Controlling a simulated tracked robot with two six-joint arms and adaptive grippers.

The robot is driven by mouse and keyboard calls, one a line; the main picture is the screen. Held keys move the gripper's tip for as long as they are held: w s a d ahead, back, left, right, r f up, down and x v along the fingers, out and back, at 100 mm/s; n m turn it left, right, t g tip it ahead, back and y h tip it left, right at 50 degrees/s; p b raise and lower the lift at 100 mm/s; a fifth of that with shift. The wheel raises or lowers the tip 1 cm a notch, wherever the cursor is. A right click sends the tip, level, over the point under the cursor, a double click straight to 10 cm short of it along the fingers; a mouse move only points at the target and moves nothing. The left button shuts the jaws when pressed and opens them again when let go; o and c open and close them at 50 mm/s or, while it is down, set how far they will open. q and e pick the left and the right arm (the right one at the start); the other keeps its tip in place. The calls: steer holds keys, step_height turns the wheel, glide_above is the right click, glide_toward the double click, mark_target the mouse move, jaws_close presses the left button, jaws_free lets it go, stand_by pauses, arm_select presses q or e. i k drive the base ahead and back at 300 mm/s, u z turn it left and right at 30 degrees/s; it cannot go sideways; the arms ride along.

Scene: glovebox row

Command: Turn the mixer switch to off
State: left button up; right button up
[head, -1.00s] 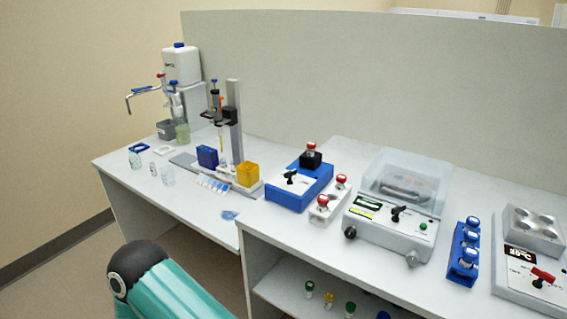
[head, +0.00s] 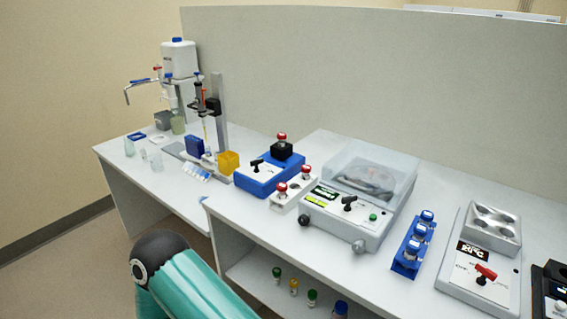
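A blue device (head: 270,180) with a black block (head: 282,151) on top, holding a red-capped vial, stands mid-bench and looks like the mixer. Its white top panel carries a black switch handle (head: 257,164), whose exact setting is too small to read. Neither of my grippers shows. Only a teal link of one of my arms is in view, at the bottom left, well apart from the blue device.
A white rack (head: 287,201) with red-capped vials stands right of the blue device. Beyond it are a clear-lidded machine (head: 335,217) with its own black switch, a blue vial rack (head: 407,258) and a heater block (head: 470,287) with a red switch. Glassware and a stand occupy the left bench.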

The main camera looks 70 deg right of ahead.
mark_target(253, 163)
steer(key=u, duration=0.05)
steer(key=k, duration=0.6)
steer(key=z, duration=0.75)
steer(key=i, duration=1.2)
steer(key=z, duration=0.65)
steer(key=k, duration=0.85)
steer(key=z, duration=0.2)
steer(key=i, duration=0.85)
steer(key=u, duration=0.1)
